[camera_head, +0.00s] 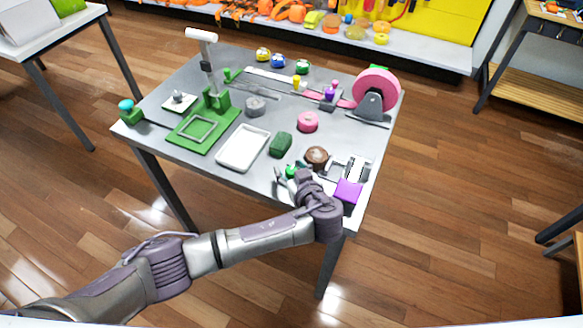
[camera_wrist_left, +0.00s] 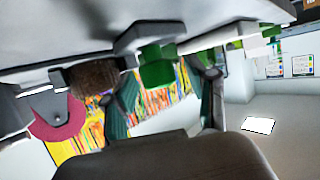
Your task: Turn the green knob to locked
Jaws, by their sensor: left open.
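A small green knob (camera_head: 291,171) stands near the front edge of the grey table, mostly crowded by my left gripper. In the left wrist view the green knob (camera_wrist_left: 158,66) has a blocky shape and sits against a grey base plate. My left gripper (camera_head: 287,177) is open, its fingers around or close beside the knob. In the left wrist view its dark fingers (camera_wrist_left: 160,103) show on both sides, with the knob beyond and between them. I cannot tell whether they touch it. The lock marking is not readable. My right gripper is not in view.
On the table (camera_head: 190,160) near the knob are a brown round piece (camera_head: 316,157), a dark green block (camera_head: 281,145), a purple block (camera_head: 347,190) and a white tray (camera_head: 243,147). A large pink reel (camera_head: 376,90) stands at the back right. Floor in front is clear.

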